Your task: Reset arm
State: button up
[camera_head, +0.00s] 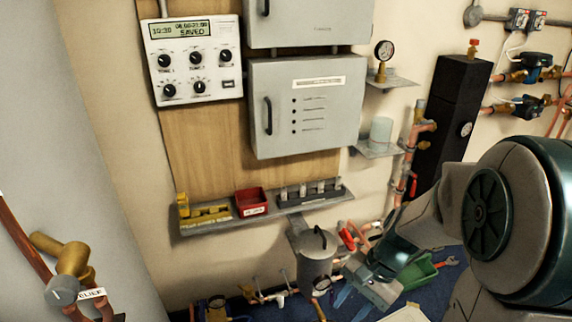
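My arm comes in from the right edge, with a large grey and dark green joint in the foreground. It bends down and left toward my gripper (368,290), which hangs low over the blue floor, right of a grey lidded canister. The fingers are small and partly lost against the floor, so I cannot tell whether they are apart or hold anything.
A shelf (268,212) on the wall carries a yellow tool, a red bin (251,202) and a rack of small parts. The lidded canister (316,259) stands close to my gripper. A green tray (417,273), red-handled tools and copper pipes are nearby. Grey cabinets (308,104) hang above.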

jog(key=s+r+n+t+h+p, duration=0.2)
jog(key=r+n, duration=0.2)
jog(key=r, duration=0.3)
jog(key=s+d+r+n+t+h+p, duration=0.1)
jog(key=s+r+n+t+h+p, duration=0.1)
jog(key=r, duration=0.6)
jog(key=n+p, duration=0.1)
jog(key=n, duration=0.1)
jog(key=shift+s+d+n+t+h, duration=0.25)
jog(key=shift+n+t+h, duration=0.05)
jog(key=shift+r, duration=0.1)
